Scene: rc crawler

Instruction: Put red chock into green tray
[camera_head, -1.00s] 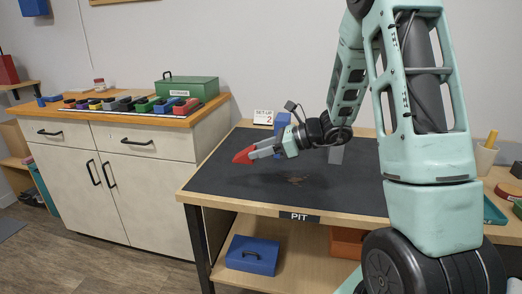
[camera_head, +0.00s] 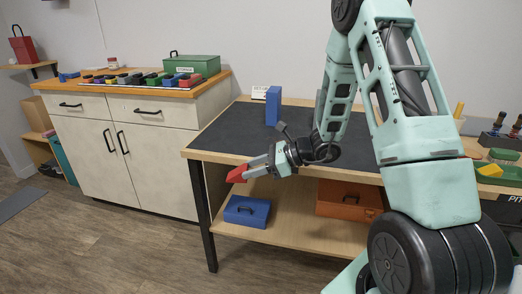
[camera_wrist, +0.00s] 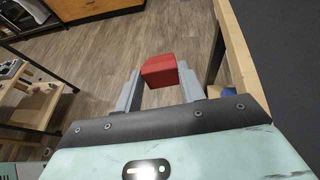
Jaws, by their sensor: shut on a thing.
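The red chock (camera_head: 237,174) is held between the fingertips of my gripper (camera_head: 250,167), in front of the dark-topped table's front edge. In the wrist view the red chock (camera_wrist: 160,71) sits between both grey fingers of my gripper (camera_wrist: 158,78), with wood floor beneath and the table edge to the right. A green tray-like rim (camera_head: 508,179) shows at the far right of the head view, beside a yellow piece, partly cut off by the picture edge. My gripper is well to the left of it. I cannot tell for sure that it is the green tray.
A blue block (camera_head: 273,106) stands on the table (camera_head: 225,133). A blue box (camera_head: 247,211) and an orange box (camera_head: 349,199) are on the lower shelf. A cabinet (camera_head: 160,160) with a green toolbox (camera_head: 192,65) stands at the left. Floor in front is clear.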

